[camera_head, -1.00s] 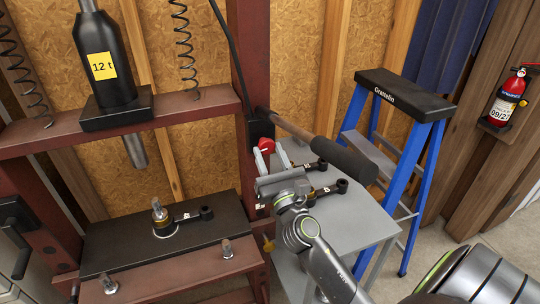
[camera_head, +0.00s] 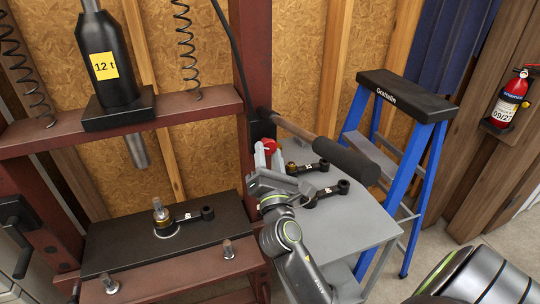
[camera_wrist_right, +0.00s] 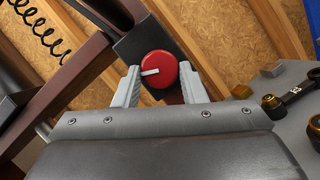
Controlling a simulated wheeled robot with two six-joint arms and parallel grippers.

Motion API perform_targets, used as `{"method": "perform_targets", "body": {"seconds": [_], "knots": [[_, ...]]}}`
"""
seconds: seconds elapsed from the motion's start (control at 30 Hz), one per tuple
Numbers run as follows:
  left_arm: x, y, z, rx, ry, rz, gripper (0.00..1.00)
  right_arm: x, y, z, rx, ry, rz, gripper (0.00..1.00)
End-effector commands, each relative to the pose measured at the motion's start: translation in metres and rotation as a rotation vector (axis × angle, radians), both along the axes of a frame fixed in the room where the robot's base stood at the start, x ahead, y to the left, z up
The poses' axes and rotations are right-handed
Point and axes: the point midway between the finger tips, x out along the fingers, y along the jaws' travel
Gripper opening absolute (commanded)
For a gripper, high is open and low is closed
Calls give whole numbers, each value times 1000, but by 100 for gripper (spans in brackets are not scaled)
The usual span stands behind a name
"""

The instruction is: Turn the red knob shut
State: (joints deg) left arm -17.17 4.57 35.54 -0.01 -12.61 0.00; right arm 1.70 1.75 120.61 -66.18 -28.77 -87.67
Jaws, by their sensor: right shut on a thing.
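The red knob (camera_head: 268,146) is on a black box on the red press frame's right post. In the right wrist view the round knob (camera_wrist_right: 159,69) has a white pointer mark toward the left of the picture. My right gripper (camera_head: 268,158) is at the knob, its two grey fingers on either side. In the wrist view the gripper (camera_wrist_right: 158,80) is shut on the knob. The knob's lower edge is close to the finger bases. My left gripper is out of view.
A grey cart (camera_head: 352,215) with black link parts (camera_head: 325,192) stands below. The press bed (camera_head: 205,240) is to the left, a blue stepladder (camera_head: 430,170) to the right.

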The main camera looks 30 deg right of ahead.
Motion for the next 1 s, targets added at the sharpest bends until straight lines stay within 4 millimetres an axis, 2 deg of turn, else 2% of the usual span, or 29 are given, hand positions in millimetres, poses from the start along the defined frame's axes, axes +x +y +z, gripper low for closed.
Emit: {"method": "perform_targets", "body": {"seconds": [0.47,1.0], "knots": [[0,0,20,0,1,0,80,1,4,6,444,-104,0,15],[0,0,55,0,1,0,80,1,5,11,892,-212,-2,15]]}}
